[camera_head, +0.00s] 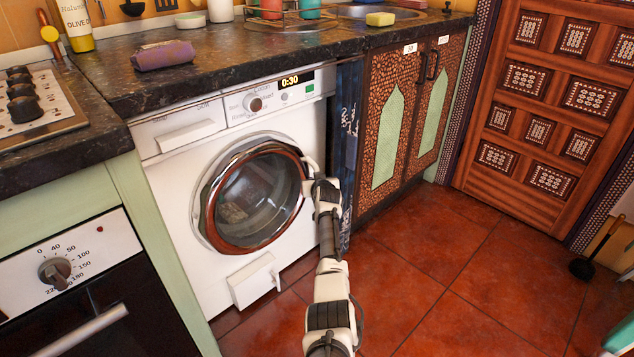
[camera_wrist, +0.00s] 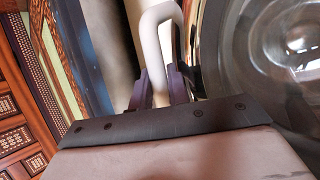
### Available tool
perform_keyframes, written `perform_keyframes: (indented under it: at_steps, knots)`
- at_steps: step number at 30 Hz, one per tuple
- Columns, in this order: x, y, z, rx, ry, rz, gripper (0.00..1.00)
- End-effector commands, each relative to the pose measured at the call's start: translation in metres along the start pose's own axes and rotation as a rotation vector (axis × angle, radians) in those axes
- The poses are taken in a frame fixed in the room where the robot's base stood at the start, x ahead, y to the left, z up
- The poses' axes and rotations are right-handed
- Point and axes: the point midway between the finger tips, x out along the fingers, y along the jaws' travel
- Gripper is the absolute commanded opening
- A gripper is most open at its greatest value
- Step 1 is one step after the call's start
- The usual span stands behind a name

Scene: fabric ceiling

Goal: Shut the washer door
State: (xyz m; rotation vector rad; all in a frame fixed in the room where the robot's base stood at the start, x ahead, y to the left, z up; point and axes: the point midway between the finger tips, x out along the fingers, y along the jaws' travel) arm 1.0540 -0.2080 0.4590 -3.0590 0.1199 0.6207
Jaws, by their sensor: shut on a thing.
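The white washer (camera_head: 168,205) stands under the dark counter, with a display reading 0:30. Its round door (camera_head: 254,196), with a brown and grey ring and dark glass, lies close against the washer's front; I cannot tell whether a small gap is left. The door's glass also fills the right of the wrist view (camera_wrist: 285,50). The white door handle (camera_head: 311,162) is at the door's right edge. My gripper (camera_head: 312,184) is at this handle. In the wrist view its dark fingers (camera_wrist: 167,85) are shut on the curved white handle (camera_wrist: 150,25).
An oven (camera_head: 95,285) stands left of the washer. A patterned cabinet (camera_head: 408,125) with green panels is to the right. A purple rolled cloth (camera_head: 163,55) lies on the counter (camera_head: 240,55). The red tiled floor (camera_head: 440,270) right of my arm is clear.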

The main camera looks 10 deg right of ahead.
Motion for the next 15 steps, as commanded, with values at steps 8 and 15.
perform_keyframes:
  at_steps: [8,15]
  knots:
    - [0.0005,-0.0052,-0.0120,-0.006,0.024,-0.002,0.37]
    - [0.0007,-0.0074,-0.0126,-0.007,0.025,-0.005,0.39]
